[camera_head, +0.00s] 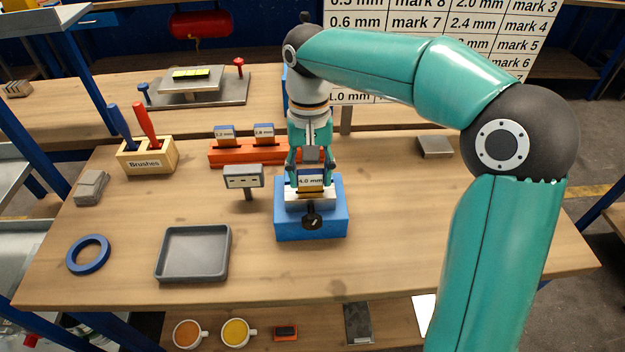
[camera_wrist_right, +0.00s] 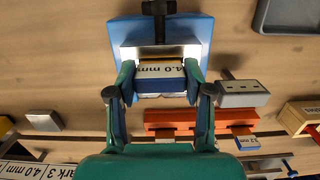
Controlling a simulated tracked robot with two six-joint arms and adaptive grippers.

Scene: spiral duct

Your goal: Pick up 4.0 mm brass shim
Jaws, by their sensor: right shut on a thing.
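The 4.0 mm brass shim (camera_head: 311,181) carries a white label with a blue edge and sits upright at the blue vise-like block (camera_head: 312,224). It also shows in the right wrist view (camera_wrist_right: 161,71), between my fingers. My right gripper (camera_head: 311,172) comes down from above and is shut on the shim. In the right wrist view my right gripper (camera_wrist_right: 160,92) has a finger on each side of the labelled piece. The block has a black knob at its front and a pale top. Whether the shim touches the block's jaws is hard to tell. My left gripper is not in view.
An orange rack (camera_head: 262,152) with two labelled shims stands behind left. A small grey display (camera_head: 243,177) stands just left of the block. A grey tray (camera_head: 194,253), blue ring (camera_head: 88,254) and brush holder (camera_head: 147,156) are further left. The table right of the block is mostly clear.

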